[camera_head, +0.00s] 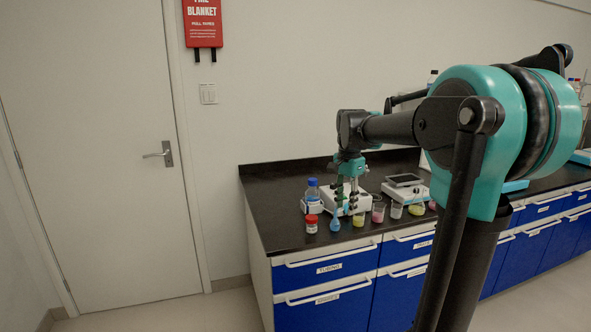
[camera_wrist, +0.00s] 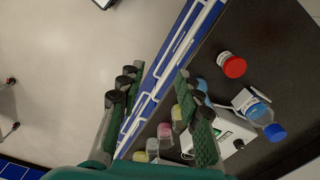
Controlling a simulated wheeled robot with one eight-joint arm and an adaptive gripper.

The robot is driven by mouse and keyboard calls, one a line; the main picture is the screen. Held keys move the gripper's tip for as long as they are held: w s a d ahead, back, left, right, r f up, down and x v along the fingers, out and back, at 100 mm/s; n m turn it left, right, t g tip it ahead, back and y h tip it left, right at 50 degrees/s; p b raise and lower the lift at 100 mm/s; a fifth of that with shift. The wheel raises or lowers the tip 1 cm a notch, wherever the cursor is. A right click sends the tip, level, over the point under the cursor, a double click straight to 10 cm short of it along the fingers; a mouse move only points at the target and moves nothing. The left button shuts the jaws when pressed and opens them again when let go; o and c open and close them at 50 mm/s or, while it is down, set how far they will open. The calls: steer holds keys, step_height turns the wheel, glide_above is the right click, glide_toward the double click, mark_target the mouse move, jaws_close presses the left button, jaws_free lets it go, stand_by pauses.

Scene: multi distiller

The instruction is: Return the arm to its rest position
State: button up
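My arm (camera_head: 400,128) is teal and black and reaches from the right side of the head view out over the black counter. My gripper (camera_head: 347,206) points down above the counter's front part, in front of a white device and among the small vessels in that view. In the wrist view, its two green and black fingers (camera_wrist: 158,92) stand well apart. Nothing is held between them; the counter's front edge and blue drawer fronts show through the gap.
On the black counter (camera_head: 278,228) stand a red-capped jar (camera_head: 311,224), a blue-capped bottle (camera_head: 312,190), a blue flask (camera_head: 335,224), several small beakers (camera_head: 378,213) and a white device with a dark top (camera_head: 404,181). Open floor (camera_wrist: 75,50) lies before the drawers.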

steer(key=s+d+f+n+t, duration=0.2)
steer(key=s+f+n, duration=0.3)
steer(key=s+f, duration=0.5)
steer(key=s+d+f+n+t, duration=0.1)
steer(key=s+f+n, duration=0.4)
steer(key=s+f, duration=0.5)
steer(key=shift+d+f+n+t, duration=0.3)
steer(key=shift+d+f+t, duration=0.1)
steer(key=shift+f, duration=0.15)
steer(key=shift+s, duration=0.1)
